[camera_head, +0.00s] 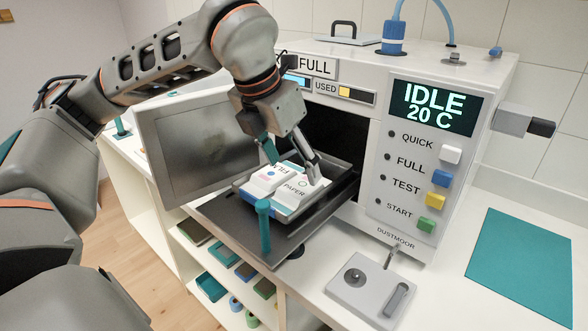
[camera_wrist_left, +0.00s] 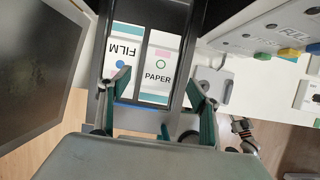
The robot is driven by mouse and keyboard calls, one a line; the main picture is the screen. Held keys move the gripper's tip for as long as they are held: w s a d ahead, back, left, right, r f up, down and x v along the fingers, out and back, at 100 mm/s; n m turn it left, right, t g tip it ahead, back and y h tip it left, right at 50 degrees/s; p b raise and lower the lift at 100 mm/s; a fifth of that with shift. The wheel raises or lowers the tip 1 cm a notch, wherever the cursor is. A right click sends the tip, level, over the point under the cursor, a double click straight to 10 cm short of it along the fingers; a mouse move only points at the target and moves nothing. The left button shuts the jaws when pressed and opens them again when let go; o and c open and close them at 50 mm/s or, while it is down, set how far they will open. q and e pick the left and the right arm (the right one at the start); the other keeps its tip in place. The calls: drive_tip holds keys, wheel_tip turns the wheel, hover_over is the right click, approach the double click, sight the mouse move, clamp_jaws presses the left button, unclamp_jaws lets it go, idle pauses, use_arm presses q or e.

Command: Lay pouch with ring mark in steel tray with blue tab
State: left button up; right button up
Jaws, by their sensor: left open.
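My left gripper (camera_head: 290,170) is open just over the pouches. Contact is unclear. My right gripper does not show.
The chamber door (camera_head: 190,135) stands open to the left. The machine's panel (camera_head: 420,160) reads IDLE 20 C. A grey control box (camera_head: 370,290) and a teal mat (camera_head: 525,265) are on the counter. Shelves (camera_head: 240,285) below hold several coloured items.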

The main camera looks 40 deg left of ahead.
use_arm(q)
drive_tip(key=v, duration=0.9)
drive_tip(key=shift+r, duration=0.3)
drive_tip(key=shift+s, duration=0.15)
